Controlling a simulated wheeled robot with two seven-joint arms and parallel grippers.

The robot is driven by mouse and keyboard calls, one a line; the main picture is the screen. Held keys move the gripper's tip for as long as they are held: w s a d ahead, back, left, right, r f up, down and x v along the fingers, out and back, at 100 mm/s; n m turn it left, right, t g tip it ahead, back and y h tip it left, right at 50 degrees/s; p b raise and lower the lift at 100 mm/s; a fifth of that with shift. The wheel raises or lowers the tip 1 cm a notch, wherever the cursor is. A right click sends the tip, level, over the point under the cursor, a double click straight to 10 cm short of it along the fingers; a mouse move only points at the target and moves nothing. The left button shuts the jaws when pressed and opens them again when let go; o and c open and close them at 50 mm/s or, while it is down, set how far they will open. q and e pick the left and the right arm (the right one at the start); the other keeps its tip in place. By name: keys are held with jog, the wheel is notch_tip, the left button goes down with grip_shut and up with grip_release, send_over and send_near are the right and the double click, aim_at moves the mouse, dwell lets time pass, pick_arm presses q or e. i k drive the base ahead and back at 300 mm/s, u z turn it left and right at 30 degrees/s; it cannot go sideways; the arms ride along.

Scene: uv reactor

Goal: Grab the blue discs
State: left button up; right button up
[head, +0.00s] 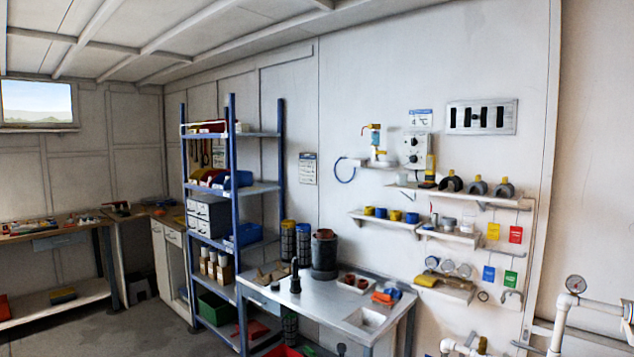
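No thing here is clearly a blue disc. The closest match is a short round blue piece (381,212) on a small white wall shelf (384,224) right of centre. A second short round blue piece (411,217) sits near the right end of the same shelf. A yellow piece (396,215) stands between them. A small blue thing (394,293) lies beside an orange one on the metal bench, and its shape is too small to tell. Neither of my grippers is in view.
A metal bench (325,300) with a sink stands below the wall shelves. A blue-framed rack (234,190) stands left of it. Open floor (130,332) lies at the lower left.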

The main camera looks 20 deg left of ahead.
aim_at(379, 213)
jog(key=i, duration=0.15)
jog(key=u, duration=1.25)
jog(key=i, duration=2.7)
jog(key=z, duration=1.1)
